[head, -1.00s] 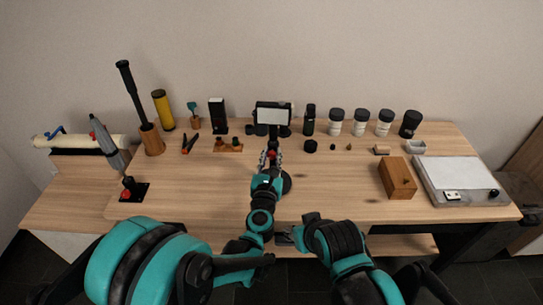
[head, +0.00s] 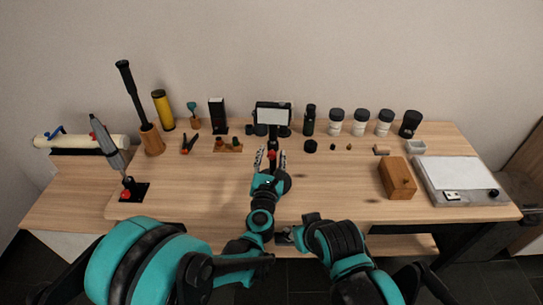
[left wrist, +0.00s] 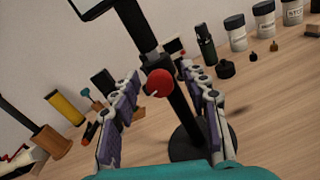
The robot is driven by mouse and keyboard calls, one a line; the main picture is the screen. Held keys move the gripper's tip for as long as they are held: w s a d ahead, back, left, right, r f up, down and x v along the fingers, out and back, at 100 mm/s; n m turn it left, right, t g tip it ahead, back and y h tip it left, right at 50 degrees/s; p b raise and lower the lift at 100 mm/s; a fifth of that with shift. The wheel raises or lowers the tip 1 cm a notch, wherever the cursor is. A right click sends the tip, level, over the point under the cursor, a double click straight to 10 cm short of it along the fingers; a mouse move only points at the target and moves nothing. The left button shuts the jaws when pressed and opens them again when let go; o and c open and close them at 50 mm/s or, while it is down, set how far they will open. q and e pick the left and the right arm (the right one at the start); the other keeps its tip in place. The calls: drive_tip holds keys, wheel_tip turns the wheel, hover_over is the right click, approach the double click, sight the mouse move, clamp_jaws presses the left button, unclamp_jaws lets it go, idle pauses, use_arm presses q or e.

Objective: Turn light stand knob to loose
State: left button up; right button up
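The light stand is a black post with a white light panel (head: 273,116) on top, standing mid-table. Its red round knob (head: 272,154) sits on the front of the post, and the knob (left wrist: 160,83) shows large in the left wrist view. My left gripper (head: 271,157) is open, one finger on each side of the knob and post; in the left wrist view (left wrist: 163,90) both fingers stand apart from the knob. The stand's round black base (left wrist: 196,140) shows below. My right gripper (head: 285,236) is low at the table's front edge; its fingers are too unclear to read.
Several white jars with black lids (head: 361,122) and a dark bottle (head: 309,120) stand behind right. A wooden box (head: 397,178) and white plate device (head: 455,175) are at right. The front middle of the table is clear.

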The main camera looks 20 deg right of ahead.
use_arm(q)
drive_tip(key=shift+s, duration=0.1)
drive_tip(key=v, duration=1.1)
drive_tip(key=shift+s+a, duration=0.25)
drive_tip(key=shift+s, duration=0.1)
drive_tip(key=a+r+m+g+h, duration=0.3)
drive_tip(key=a+r+m, duration=0.3)
drive_tip(key=m, duration=1)
drive_tip(key=s+a+f+m+g+y, duration=0.3)
drive_tip(key=s+a+m, duration=0.3)
drive_tip(key=a, duration=0.6)
drive_tip(key=s+a+f+m+g+y, duration=0.3)
drive_tip(key=s+a+f+m+y, duration=0.3)
drive_tip(key=a, duration=0.6)
drive_tip(key=shift+s+a+f+m+g, duration=0.3)
drive_tip(key=shift+s+m+g, duration=0.1)
drive_tip(key=shift+s, duration=0.3)
